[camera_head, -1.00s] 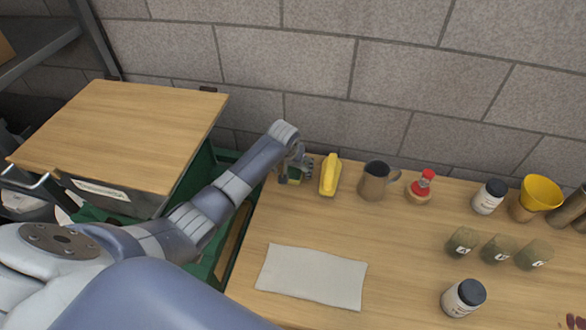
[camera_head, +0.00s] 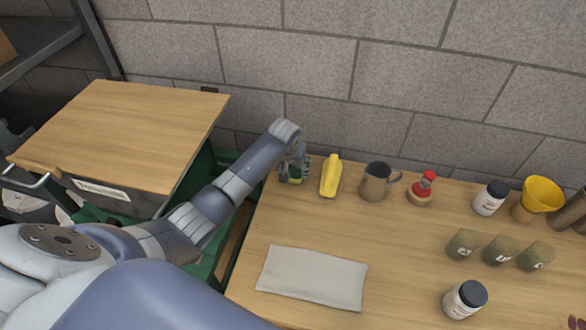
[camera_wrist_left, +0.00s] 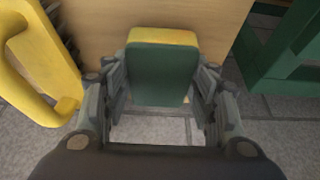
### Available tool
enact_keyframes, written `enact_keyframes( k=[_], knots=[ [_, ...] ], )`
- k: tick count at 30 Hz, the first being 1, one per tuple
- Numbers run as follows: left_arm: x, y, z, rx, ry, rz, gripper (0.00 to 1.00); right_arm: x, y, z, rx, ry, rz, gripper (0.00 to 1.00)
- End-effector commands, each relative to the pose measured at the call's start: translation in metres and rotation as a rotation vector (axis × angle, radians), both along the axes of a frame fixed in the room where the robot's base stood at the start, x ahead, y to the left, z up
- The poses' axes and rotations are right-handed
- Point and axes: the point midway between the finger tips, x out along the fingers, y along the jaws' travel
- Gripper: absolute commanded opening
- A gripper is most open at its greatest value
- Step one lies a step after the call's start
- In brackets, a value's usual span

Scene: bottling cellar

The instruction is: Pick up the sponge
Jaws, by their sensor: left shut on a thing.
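The sponge (camera_wrist_left: 161,74) is yellow with a dark green face, and it shows between the fingers in the left wrist view. My left gripper (camera_wrist_left: 160,90) is shut on it, one finger on each side. In the head view my left gripper (camera_head: 293,172) is at the back left of the wooden table, just left of a yellow bottle-like thing. Only a small green part of the sponge (camera_head: 295,173) shows there, the rest hidden by the gripper. My right gripper is not in view.
The yellow thing (camera_head: 331,177) with a handle stands close beside the left gripper. A metal jug (camera_head: 376,182), a red-topped item (camera_head: 423,188), jars and a yellow funnel (camera_head: 541,194) stand further right. A pale cloth (camera_head: 312,278) lies in front.

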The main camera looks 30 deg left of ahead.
Motion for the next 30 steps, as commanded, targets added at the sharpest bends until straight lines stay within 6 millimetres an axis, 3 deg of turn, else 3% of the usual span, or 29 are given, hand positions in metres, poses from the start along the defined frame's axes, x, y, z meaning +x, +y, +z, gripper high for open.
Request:
enact_keyframes(
  k=[5,21,30],
  knots=[
    [0.002,0.0,0.029,0.0,-0.008,-0.001,0.45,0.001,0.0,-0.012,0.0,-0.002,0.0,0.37],
    [-0.112,-0.043,0.035,0.0,-0.001,-0.001,0.45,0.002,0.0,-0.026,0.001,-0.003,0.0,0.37],
    [-0.145,-0.055,0.04,0.0,-0.001,0.0,0.45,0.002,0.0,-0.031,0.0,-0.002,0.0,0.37]
  ],
)
